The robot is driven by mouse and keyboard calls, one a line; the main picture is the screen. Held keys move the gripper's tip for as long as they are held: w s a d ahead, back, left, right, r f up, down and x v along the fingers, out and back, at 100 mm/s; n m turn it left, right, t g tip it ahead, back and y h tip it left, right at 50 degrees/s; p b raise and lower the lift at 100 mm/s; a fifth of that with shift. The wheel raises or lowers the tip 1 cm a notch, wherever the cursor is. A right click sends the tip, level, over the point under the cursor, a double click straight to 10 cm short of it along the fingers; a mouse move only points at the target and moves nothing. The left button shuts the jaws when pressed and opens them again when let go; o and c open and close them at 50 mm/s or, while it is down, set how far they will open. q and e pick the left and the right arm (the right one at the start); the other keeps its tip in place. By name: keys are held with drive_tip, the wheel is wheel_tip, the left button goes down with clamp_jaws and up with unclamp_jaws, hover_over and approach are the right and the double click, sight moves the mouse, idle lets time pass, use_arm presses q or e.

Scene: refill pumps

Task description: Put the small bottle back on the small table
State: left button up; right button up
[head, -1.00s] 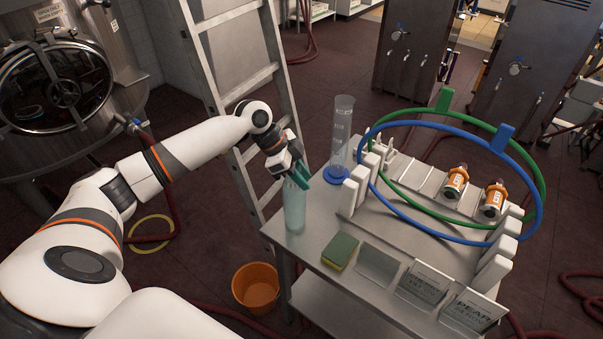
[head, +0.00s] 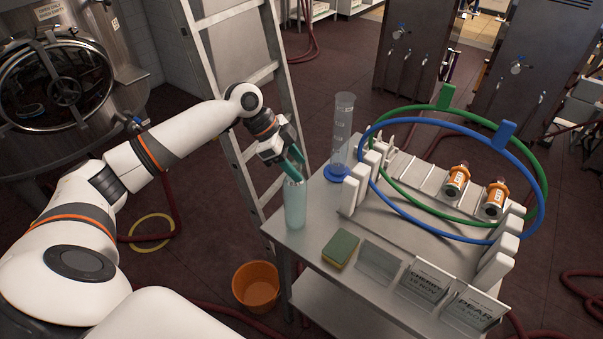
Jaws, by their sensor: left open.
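The small bottle (head: 294,207), pale translucent blue-green, stands upright on the left corner of the small metal table (head: 312,222). My right gripper is not in view.
A clear measuring cylinder (head: 342,135) with a blue base stands behind the bottle. A sponge (head: 341,249), sign holders (head: 424,283) and a rack with blue and green hoops (head: 452,241) fill the table's right. A ladder (head: 238,150) stands close behind my arm; an orange bucket (head: 256,286) is below.

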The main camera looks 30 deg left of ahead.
use_arm(q)
drive_tip(key=b+v, duration=0.1)
drive_tip(key=v, duration=0.7)
drive_tip(key=shift+a+r, duration=0.2)
drive_tip(key=shift+r, duration=0.1)
